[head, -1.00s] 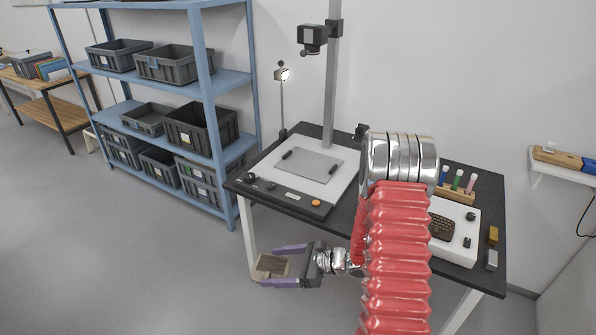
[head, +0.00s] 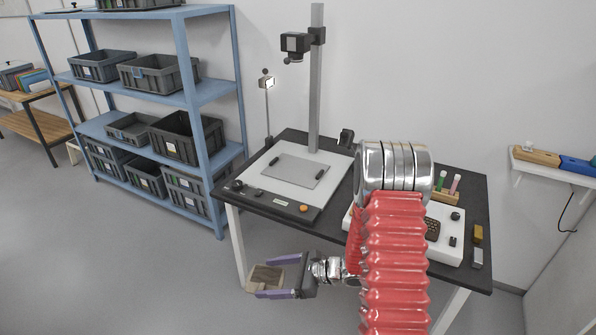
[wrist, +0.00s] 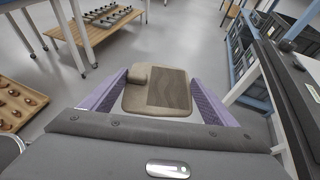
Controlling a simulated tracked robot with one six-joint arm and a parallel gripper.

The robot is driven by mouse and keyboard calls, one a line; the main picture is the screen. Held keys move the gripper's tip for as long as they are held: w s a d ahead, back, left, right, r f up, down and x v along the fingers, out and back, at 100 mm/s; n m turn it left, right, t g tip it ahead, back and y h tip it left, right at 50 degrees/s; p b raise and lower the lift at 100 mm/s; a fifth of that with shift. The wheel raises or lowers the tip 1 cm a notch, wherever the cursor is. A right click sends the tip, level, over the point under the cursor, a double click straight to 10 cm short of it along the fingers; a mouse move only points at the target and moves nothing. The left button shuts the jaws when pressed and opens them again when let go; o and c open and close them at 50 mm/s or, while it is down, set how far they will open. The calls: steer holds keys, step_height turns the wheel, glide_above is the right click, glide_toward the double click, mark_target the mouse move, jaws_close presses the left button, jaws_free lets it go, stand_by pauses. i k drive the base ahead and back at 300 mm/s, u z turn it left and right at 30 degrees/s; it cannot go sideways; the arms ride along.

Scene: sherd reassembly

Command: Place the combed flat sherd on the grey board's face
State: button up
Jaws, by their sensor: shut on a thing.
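My gripper (head: 273,279) is shut on the combed flat sherd (head: 264,276), a brown-beige piece held between purple fingers in front of the table, below its top. In the wrist view the sherd (wrist: 168,90) lies between both fingers, with a darker patch of wavy lines on its face and a small raised lump at its upper left. The grey board (head: 292,171) lies on a white base plate on the dark table, below a camera on a post. Its face is bare apart from two small black pieces at its edges. The sherd is clear of the board.
A dark table (head: 287,231) carries the white base with knobs and an orange button at its front. A tall post (head: 314,90) rises behind the board. A blue shelf (head: 201,88) with grey crates stands to the left. My red arm covers part of the table's right side.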

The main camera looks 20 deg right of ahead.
mark_target(296, 169)
steer(key=i, duration=0.9)
steer(key=u, duration=0.05)
